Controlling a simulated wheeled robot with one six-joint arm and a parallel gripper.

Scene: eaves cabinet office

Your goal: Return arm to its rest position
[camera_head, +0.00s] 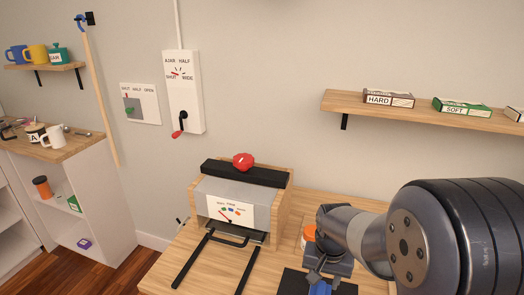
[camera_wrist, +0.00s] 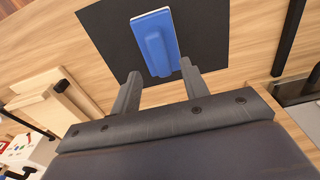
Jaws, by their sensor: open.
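My arm reaches in from the right in the head view, with my gripper (camera_head: 322,272) low over the wooden desk. In the wrist view my gripper (camera_wrist: 160,76) is open, its two dark fingers apart with nothing held between them. A blue block-like thing with a raised grip (camera_wrist: 155,42) lies on a black mat (camera_wrist: 107,35) just beyond the fingertips. The blue thing (camera_head: 320,288) also shows in part at the bottom of the head view, on the black mat (camera_head: 291,283). I cannot tell whether the fingers touch it.
An orange-topped jar (camera_head: 308,236) is close behind my gripper. A wall shelf (camera_head: 420,114) holds boxes above. A lever panel (camera_head: 183,92) is on the wall.

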